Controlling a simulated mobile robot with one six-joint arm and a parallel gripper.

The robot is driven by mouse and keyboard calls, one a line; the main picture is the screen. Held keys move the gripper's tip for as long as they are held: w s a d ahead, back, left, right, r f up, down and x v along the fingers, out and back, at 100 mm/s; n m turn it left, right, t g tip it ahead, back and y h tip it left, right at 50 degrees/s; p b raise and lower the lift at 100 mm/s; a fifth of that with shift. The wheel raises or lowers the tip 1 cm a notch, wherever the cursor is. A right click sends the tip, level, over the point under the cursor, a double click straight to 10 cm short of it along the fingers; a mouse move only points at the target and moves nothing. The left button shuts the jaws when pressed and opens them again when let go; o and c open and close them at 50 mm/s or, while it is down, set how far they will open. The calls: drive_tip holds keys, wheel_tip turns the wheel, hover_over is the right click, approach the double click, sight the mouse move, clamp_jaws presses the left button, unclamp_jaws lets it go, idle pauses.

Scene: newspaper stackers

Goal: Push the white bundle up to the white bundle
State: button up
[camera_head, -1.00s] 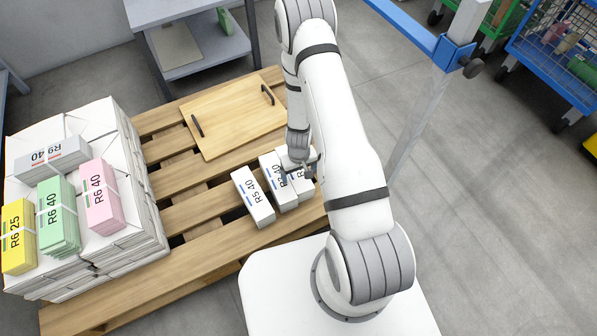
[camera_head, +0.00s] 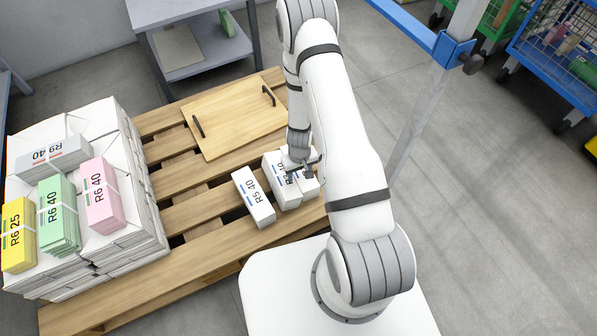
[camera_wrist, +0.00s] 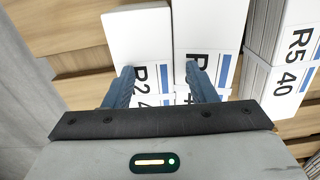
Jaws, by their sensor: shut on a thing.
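Three white bundles stand on the wooden pallet (camera_head: 200,215). The "R5 40" bundle (camera_head: 253,197) is on the left, with a gap to the middle white bundle (camera_head: 284,196). The middle bundle is side by side with the right white bundle (camera_head: 309,187), and they look touching. In the wrist view the order is reversed: the R5 40 bundle (camera_wrist: 283,75), the middle bundle (camera_wrist: 208,25), and the R2 bundle (camera_wrist: 137,30) at left. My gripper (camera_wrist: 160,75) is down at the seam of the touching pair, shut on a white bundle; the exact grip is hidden.
A wooden board (camera_head: 235,118) with black handles lies behind the bundles. A tall stack of white bundles (camera_head: 135,225) with coloured ones on top fills the left of the pallet. A blue rail and post (camera_head: 430,100) stand to the right.

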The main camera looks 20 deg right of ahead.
drive_tip(key=shift+f, duration=0.6)
clamp_jaws()
drive_tip(key=c, duration=0.8)
unclamp_jaws()
drive_tip(key=o, duration=1.1)
drive_tip(key=shift+d, duration=0.1)
drive_tip(key=shift+c, duration=0.2)
drive_tip(key=o, duration=0.8)
drive_tip(key=shift+s, duration=0.1)
wheel_tip(320, 180, up, 8)
drive_tip(key=p, duration=0.8)
